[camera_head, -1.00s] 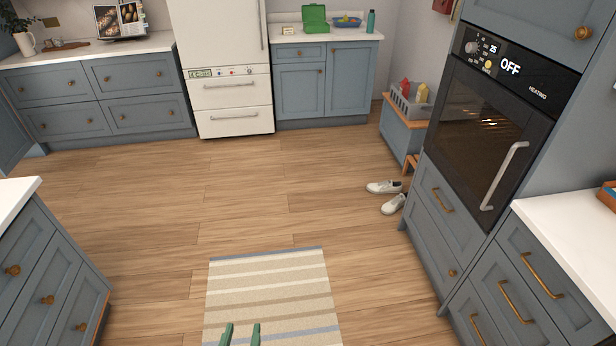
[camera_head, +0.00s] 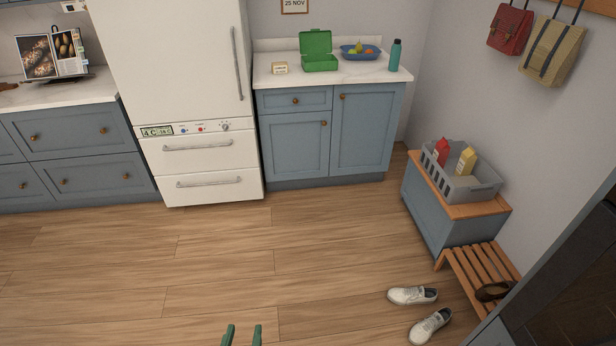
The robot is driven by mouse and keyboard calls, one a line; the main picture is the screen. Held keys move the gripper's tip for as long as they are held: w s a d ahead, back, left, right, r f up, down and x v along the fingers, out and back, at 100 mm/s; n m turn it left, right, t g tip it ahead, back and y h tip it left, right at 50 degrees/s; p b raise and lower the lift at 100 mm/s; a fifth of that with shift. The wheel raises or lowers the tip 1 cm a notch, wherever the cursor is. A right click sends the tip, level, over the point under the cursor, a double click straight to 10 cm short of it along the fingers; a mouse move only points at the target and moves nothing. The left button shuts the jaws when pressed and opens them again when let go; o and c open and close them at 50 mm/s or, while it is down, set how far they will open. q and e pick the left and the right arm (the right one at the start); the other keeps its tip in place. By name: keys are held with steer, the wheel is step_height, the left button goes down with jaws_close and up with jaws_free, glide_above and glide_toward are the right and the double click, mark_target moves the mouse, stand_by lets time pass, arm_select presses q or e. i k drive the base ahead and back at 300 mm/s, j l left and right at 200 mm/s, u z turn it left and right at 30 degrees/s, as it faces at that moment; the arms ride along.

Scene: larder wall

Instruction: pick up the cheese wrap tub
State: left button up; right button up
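I cannot make out a tub clearly labelled as the cheese wrap tub. A small cream item with an unreadable label (camera_head: 280,68) stands on the far counter, left of an open green lunch box (camera_head: 319,63); I cannot tell if it is the tub. My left gripper (camera_head: 243,337) shows only as two green fingertips at the bottom edge. They are apart with only floor visible between them, far from the counter. My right gripper is out of view.
The white fridge (camera_head: 175,65) is shut, left of the far counter (camera_head: 350,73). A blue fruit bowl (camera_head: 360,52) and teal bottle (camera_head: 394,56) stand there. At right are a grey crate (camera_head: 470,187), slatted bench (camera_head: 470,272) and white shoes (camera_head: 412,295). The middle floor (camera_head: 220,255) is clear.

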mark_target(280, 67)
steer(key=i, duration=2.9)
steer(key=i+u, duration=0.15)
steer(key=i, duration=0.45)
steer(key=i+l+u, duration=0.1)
steer(key=i, duration=0.55)
steer(key=i+l+u, duration=0.15)
steer(key=i, duration=0.45)
steer(key=l, duration=0.1)
